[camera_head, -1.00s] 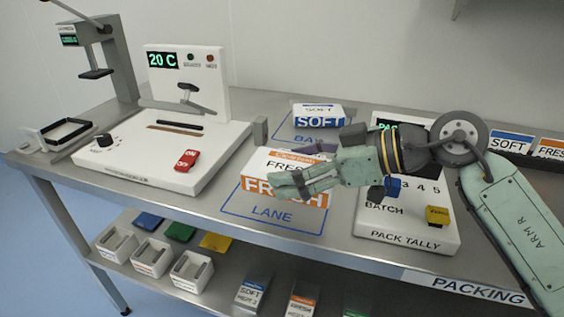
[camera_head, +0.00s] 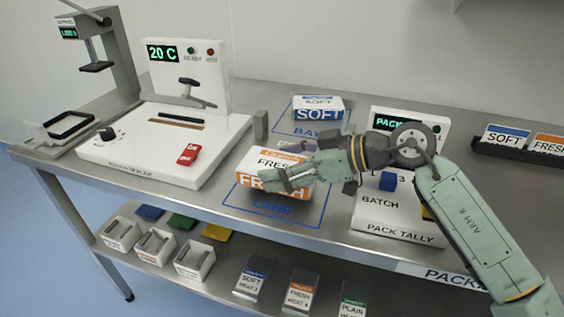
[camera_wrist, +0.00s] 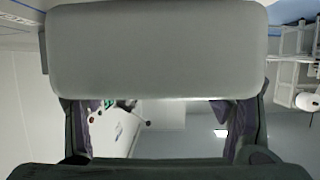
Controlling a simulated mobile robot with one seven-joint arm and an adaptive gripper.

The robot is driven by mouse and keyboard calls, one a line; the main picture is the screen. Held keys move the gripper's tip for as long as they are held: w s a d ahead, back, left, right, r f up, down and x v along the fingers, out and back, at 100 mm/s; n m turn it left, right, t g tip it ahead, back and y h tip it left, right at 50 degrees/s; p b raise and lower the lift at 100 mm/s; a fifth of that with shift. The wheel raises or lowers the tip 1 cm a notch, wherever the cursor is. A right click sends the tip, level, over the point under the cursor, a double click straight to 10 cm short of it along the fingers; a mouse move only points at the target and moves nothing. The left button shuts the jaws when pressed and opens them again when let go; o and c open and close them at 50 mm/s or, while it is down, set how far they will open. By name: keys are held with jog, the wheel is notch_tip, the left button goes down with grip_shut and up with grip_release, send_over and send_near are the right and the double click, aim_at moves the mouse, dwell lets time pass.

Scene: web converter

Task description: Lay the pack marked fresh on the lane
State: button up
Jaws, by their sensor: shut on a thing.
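The pack marked fresh (camera_head: 258,162), white with an orange band, is in my gripper (camera_head: 283,186) at the lane. The lane (camera_head: 317,212) is a blue outline lettered LANE on the bench. The pack covers the back of the outline and the top of its lettering; I cannot tell whether it touches the bench. My fingers reach across its front right side. In the wrist view, a plain grey face of the pack (camera_wrist: 157,52) fills the upper middle, with the fingers (camera_wrist: 160,125) below at both sides.
A SOFT pack (camera_head: 318,107) lies in the bay behind the lane. A white sealing machine (camera_head: 150,150) with a red switch stands left. The PACK TALLY panel (camera_head: 400,222) stands right, partly behind my arm. A dark label rack (camera_head: 520,152) is farther right. Bins (camera_head: 158,244) stand on the lower shelf.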

jog(key=shift+f+b, duration=0.4)
jog(key=shift+f, duration=0.15)
jog(key=o, duration=1.6)
jog(key=shift+c, duration=0.2)
jog(key=shift+r+p, duration=0.55)
jog(key=shift+d+r, duration=0.25)
jog(key=b+v, duration=0.3)
jog(key=v, duration=0.8)
jog(key=shift+d, duration=0.2)
jog(key=shift+s, duration=0.1)
